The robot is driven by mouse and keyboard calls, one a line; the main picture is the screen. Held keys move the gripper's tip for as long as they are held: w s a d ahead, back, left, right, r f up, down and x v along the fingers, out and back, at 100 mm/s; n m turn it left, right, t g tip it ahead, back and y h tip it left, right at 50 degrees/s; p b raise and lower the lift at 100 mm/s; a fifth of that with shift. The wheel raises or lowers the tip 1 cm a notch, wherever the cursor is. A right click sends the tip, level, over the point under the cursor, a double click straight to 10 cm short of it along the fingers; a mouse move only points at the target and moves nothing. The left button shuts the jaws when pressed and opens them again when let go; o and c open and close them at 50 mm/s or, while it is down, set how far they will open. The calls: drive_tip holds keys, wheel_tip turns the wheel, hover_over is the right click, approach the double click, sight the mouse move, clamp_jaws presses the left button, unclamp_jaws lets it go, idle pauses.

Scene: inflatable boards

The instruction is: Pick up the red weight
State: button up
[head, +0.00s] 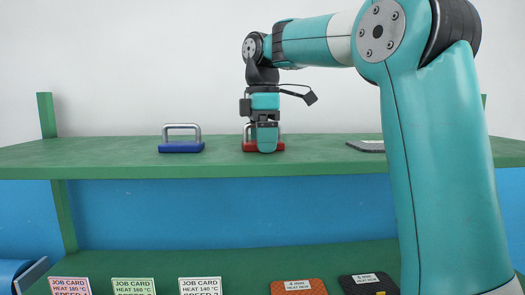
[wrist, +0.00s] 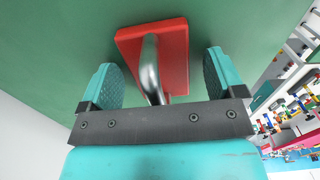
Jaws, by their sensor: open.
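The red weight (head: 249,147) stands on the green upper shelf in the head view, partly hidden behind my gripper (head: 266,141). In the wrist view the red weight (wrist: 175,45) is a flat red block with a silver loop handle (wrist: 150,70). My gripper (wrist: 158,82) points down over it, open. One teal finger is on each side of the handle, with a gap on both sides. Whether the fingertips touch the block is hard to tell.
A blue weight (head: 181,147) with a silver handle stands left on the same green shelf (head: 90,157). A dark flat plate (head: 367,146) lies to the right. Below are several job cards (head: 133,287), an orange pad (head: 298,288) and a black pad (head: 367,284).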

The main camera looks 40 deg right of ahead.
drive_tip(key=shift+c, duration=0.2)
drive_tip(key=shift+r, duration=0.1)
drive_tip(key=c, duration=1.3)
wheel_tip(320, 180, up, 8)
drive_tip(key=p, duration=0.8)
drive_tip(key=shift+r, duration=1)
